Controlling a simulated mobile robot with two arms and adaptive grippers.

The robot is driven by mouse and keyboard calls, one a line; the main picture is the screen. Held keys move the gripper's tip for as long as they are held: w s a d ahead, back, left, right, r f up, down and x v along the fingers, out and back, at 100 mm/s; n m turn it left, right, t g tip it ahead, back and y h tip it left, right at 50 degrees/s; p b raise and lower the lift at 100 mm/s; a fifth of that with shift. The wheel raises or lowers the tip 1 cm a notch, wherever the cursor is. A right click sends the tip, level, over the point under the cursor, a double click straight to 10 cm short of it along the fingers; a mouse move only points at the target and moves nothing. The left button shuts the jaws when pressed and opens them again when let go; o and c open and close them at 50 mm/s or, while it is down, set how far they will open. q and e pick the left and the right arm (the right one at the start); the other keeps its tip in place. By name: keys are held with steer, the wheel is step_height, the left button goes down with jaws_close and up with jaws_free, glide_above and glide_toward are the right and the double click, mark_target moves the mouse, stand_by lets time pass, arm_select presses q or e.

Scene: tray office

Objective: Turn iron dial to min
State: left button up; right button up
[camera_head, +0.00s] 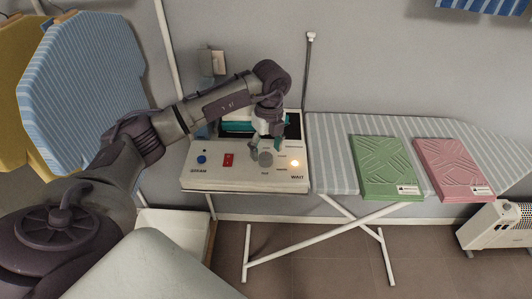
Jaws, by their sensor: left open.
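The iron dial (265,159) is a round grey knob on the sloped front panel of the white iron station (215,178). A red switch (229,160) and a blue button (202,159) sit to its left. My left gripper (264,150) is open, pointing down just above and around the dial. I cannot tell whether its fingers touch the knob. The teal iron (236,126) rests on the station behind, partly hidden by my left arm. My right gripper is not in view.
A wall socket (213,62) is behind. A heater (497,228) stands at lower right.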

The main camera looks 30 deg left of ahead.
mark_target(268, 155)
arm_select(q)
step_height(268, 155, up, 10)
steer(key=shift+w+d, duration=0.15)
steer(key=shift+w, duration=0.1)
steer(key=shift+f, duration=0.1)
